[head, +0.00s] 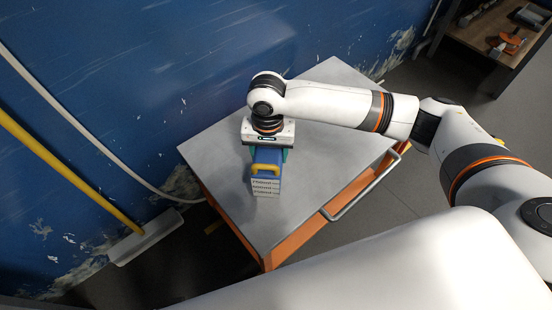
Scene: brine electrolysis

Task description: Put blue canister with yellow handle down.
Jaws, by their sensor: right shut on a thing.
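The blue canister with a yellow handle (267,170) is in the middle of the head view, over the grey top of a metal cart (325,170). The gripper body hides the far end of the canister. I cannot tell whether its underside touches the cart top. My left gripper is not in view.
The cart has an orange frame and a grey handle rail (365,188) on its right side. A blue wall (130,70) stands behind. A broom with a yellow pole (60,167) leans at left. A wooden bench (495,30) with tools is at upper right. The cart top around the canister is clear.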

